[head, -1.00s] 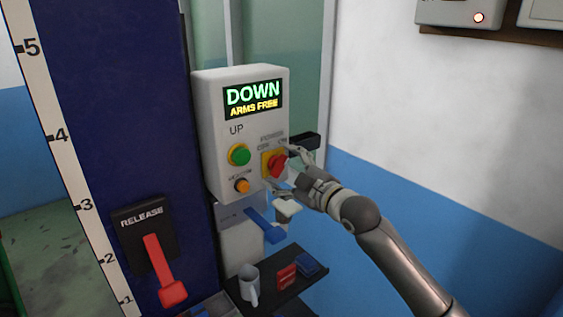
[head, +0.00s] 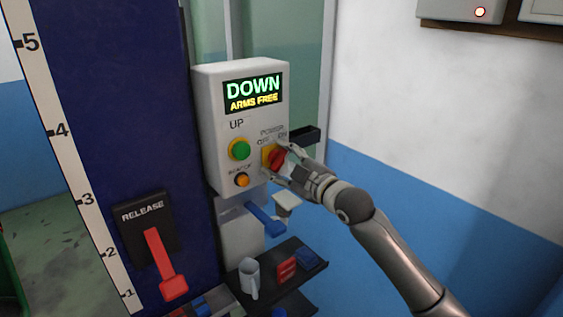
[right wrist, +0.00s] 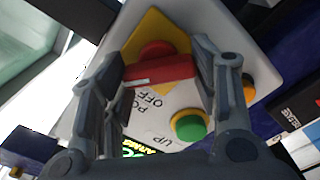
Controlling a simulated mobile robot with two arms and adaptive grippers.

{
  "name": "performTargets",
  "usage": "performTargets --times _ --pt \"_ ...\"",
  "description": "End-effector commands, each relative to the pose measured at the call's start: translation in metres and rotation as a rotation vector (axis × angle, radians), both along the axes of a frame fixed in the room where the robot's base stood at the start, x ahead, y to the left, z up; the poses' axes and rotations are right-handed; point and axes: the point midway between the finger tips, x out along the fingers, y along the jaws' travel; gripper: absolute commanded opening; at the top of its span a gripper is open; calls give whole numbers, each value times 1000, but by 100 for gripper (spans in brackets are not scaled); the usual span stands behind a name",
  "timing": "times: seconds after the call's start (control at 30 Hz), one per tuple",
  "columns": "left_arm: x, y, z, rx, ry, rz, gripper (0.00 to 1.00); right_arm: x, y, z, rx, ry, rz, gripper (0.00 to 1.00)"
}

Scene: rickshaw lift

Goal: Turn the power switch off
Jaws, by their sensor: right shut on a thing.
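The power switch (head: 277,159) is a red rotary knob on a yellow plate, on the lower right of the white control box (head: 213,100). OFF and ON labels stand above it. My right gripper (head: 277,163) reaches in from the right and has its fingers around the knob. In the right wrist view the red knob (right wrist: 160,70) lies between the fingers of the gripper (right wrist: 161,72), which is shut on it. The fingers partly hide the knob in the head view. The display (head: 253,94) reads DOWN, ARMS FREE. My left gripper does not show.
A green UP button (head: 239,150) and an orange button (head: 242,180) sit left of the switch. A blue lever (head: 265,221) juts out below the box. A red release lever (head: 165,264) is at lower left.

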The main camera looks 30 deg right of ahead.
Motion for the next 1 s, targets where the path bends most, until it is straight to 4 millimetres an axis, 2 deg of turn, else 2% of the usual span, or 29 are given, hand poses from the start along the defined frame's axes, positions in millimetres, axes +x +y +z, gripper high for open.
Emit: performTargets --times 0.37,1.0 --pt "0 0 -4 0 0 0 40 0 0 -2 -183 -12 0 31" --pt "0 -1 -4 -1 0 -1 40 0 1 -4 -778 -59 2 31"
